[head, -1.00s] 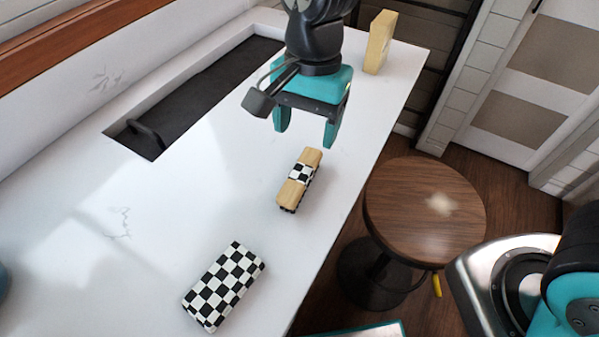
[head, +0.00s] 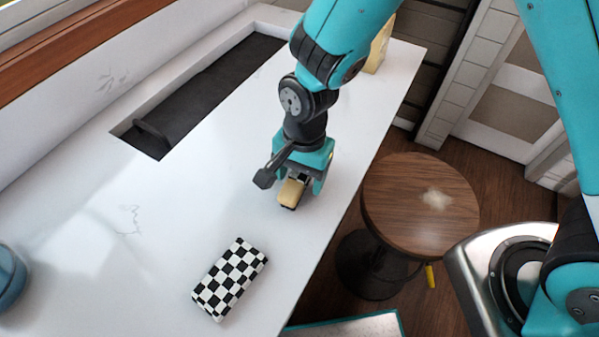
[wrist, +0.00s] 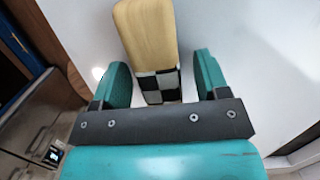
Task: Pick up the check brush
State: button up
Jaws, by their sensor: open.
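The check brush has a tan wooden body with a black-and-white checked band around its middle. It lies on the white counter in the head view (head: 291,193), where my gripper (head: 299,190) covers most of it. In the wrist view the brush (wrist: 149,38) runs up between the fingers of my gripper (wrist: 163,85). The gripper is open, with one teal finger on each side of the checked band. A gap shows between each finger and the brush. The far end of the brush is hidden under the gripper in the head view.
A black-and-white checked box (head: 230,279) lies nearer on the counter (head: 180,215). A dark sink recess (head: 205,100) is at the back left. A blue round object (head: 8,278) sits at the left edge. A round wooden stool (head: 405,200) stands beyond the right edge.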

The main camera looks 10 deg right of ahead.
jog(key=c, duration=1)
jog(key=shift+c, duration=0.2)
notch_tip(320, 180, up, 20)
jog(key=b, duration=0.3)
